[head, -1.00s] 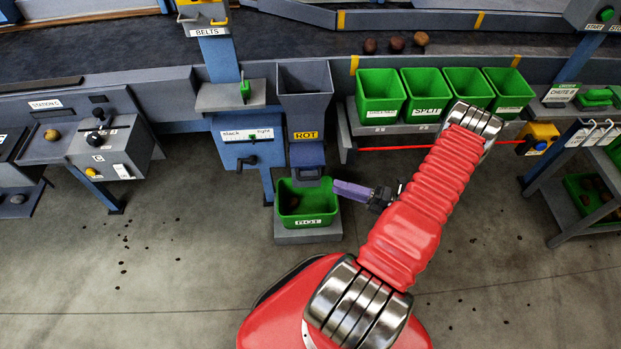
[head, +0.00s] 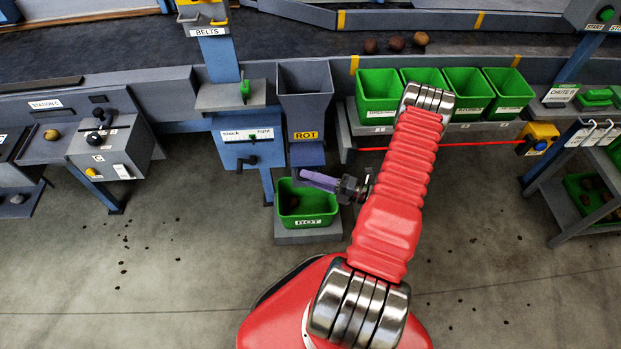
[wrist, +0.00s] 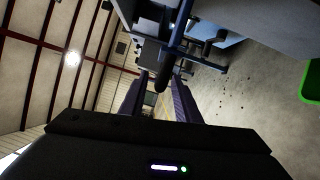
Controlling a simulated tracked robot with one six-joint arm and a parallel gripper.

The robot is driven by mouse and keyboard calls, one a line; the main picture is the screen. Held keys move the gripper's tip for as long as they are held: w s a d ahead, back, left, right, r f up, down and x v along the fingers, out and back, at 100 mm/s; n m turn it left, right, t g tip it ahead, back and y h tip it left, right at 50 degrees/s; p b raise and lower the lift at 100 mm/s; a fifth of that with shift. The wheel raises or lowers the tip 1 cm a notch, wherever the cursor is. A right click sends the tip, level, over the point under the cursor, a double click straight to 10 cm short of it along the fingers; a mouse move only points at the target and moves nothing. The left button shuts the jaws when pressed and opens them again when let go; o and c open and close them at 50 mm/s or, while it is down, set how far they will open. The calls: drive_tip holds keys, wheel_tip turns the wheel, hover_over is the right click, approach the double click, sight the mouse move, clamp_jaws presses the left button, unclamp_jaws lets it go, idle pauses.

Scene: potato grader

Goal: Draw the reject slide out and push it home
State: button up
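The grey hopper (head: 304,92) marked ROT stands in the middle of the head view. A blue part (head: 306,153) sits below its yellow label and seems to be the reject slide. My gripper (head: 304,174), with purple fingers, is just below and in front of this part, above the green ROT bin. It hides the part's lower edge. I cannot tell whether they touch. In the wrist view my gripper (wrist: 158,90) is open, its fingers apart. A dark rod-like thing (wrist: 163,72) shows near and beyond the fingertips; whether it lies between them is unclear.
The green ROT bin (head: 306,221) stands on a low grey base under the hopper. A blue slack/tight box (head: 249,146) is just left. Several green bins (head: 381,91) and a red cord (head: 465,144) are at right.

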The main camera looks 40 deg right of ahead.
clamp_jaws()
idle(0.3)
idle(0.4)
